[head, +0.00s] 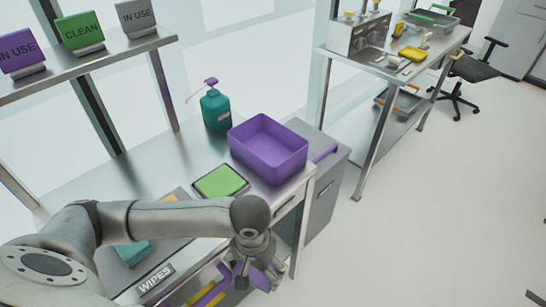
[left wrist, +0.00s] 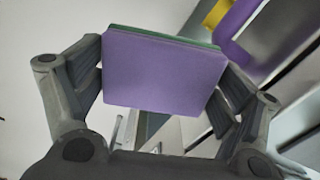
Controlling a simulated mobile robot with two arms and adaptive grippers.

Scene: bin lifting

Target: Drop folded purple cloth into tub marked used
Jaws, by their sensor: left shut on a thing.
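My left gripper (head: 252,276) hangs past the front edge of the steel table. It is shut on the folded purple cloth, which fills the space between the fingers in the left wrist view (left wrist: 163,72). A thin green edge shows along the cloth's far side. In the head view the gripper hides most of the cloth, and purple shows beside the fingers. An open purple tub (head: 268,163) stands on the table, beyond and apart from the gripper, and looks empty. I cannot read "used" on any tub. My right gripper is not in view.
A green cloth (head: 220,181) lies in a shallow tray in front of the tub. A teal pump bottle (head: 216,110) stands behind. A "WIPES" label (head: 156,279) marks the table front. Signs stand on the upper shelf (head: 95,62). Open floor (head: 430,210) lies to the right.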

